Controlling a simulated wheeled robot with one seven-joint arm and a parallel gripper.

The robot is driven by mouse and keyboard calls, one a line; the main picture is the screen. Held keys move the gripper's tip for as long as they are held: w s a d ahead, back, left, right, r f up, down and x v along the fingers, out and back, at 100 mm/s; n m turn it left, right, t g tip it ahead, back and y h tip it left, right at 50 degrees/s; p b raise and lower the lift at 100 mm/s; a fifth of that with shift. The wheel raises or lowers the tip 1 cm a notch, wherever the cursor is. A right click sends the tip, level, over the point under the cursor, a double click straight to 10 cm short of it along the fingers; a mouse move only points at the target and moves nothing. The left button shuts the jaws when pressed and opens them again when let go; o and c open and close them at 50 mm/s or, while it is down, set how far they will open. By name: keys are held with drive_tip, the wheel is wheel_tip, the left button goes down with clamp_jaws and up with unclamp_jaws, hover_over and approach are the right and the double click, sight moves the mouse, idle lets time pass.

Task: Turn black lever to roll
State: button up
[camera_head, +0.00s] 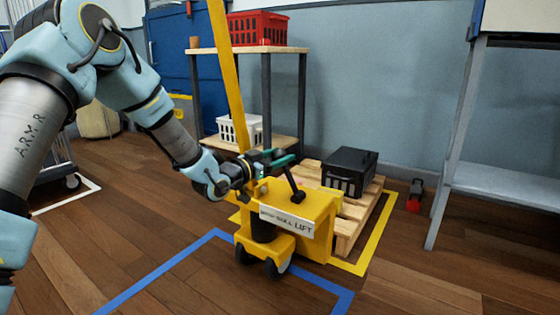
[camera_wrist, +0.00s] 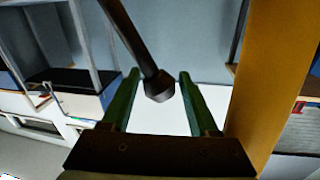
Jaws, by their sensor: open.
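The black lever (camera_head: 292,184) stands tilted on top of the yellow pallet lift (camera_head: 318,210), which bears a white label ending in "LIFT". My gripper (camera_head: 280,158) is at the lever's upper part, coming from the left. In the wrist view, my gripper (camera_wrist: 158,78) has its two green fingers apart. The black lever (camera_wrist: 132,38) slants down from the top, and its thick end (camera_wrist: 159,88) shows between the fingers with gaps on both sides. I cannot tell how deep it lies between them.
The lift's tall yellow handle (camera_head: 228,75) rises close behind my gripper. A wooden pallet (camera_head: 347,232) with a black crate (camera_head: 348,170) is behind the lift. A shelf (camera_head: 290,50) holds a red basket (camera_head: 258,28) and white basket (camera_head: 238,129). Floor in front is clear, with blue tape (camera_head: 165,268).

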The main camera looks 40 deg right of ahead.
drive_tip(key=shift+d, duration=0.25)
clamp_jaws()
idle(0.3)
idle(0.9)
